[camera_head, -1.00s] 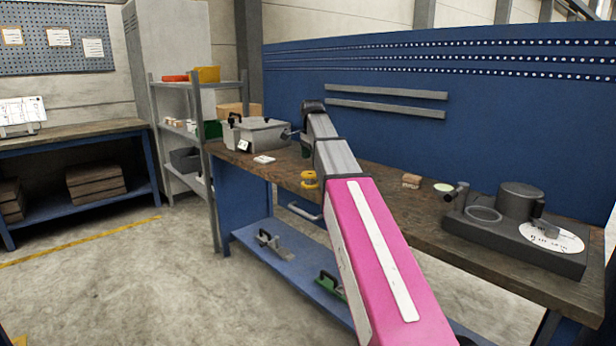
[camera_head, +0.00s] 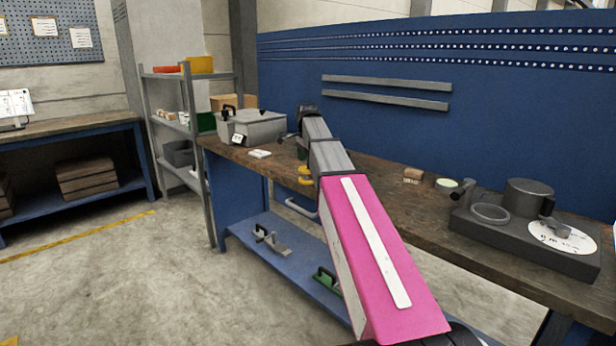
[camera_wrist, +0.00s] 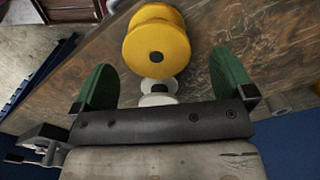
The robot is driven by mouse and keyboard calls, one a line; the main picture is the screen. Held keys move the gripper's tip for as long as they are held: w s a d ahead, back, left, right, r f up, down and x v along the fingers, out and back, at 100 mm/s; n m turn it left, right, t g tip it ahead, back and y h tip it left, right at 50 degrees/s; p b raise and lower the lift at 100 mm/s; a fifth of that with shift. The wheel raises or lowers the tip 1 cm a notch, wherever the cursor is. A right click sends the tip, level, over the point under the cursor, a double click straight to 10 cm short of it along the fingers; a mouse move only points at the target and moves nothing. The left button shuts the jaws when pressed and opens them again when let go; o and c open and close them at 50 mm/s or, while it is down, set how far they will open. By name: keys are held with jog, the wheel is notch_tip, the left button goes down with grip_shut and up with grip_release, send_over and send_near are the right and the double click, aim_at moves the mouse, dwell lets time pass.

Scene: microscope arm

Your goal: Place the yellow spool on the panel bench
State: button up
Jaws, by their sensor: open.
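The yellow spool (camera_wrist: 157,45) stands on the wooden bench top in the wrist view, just beyond my gripper (camera_wrist: 165,85). In the head view the yellow spool (camera_head: 305,174) shows at the front edge of the panel bench (camera_head: 385,200), partly hidden behind my arm. My gripper's two green fingers are spread apart, with a white round piece (camera_wrist: 158,90) showing between them. The spool is ahead of the fingertips, and I cannot tell whether anything touches it. In the head view my gripper is mostly hidden by my arm.
A grey case (camera_head: 252,128) and a white card (camera_head: 260,154) are on the bench's left part. A small wooden block (camera_head: 413,175) and a dark instrument base (camera_head: 525,235) are on its right. A blue panel (camera_head: 500,110) rises behind. A lower shelf (camera_head: 290,262) holds tools.

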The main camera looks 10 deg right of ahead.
aim_at(308, 175)
jog(key=f, duration=0.4)
jog(key=shift+s+f, duration=0.2)
jog(key=c, duration=1)
jog(key=shift+o, duration=0.2)
jog(key=shift+r, duration=0.15)
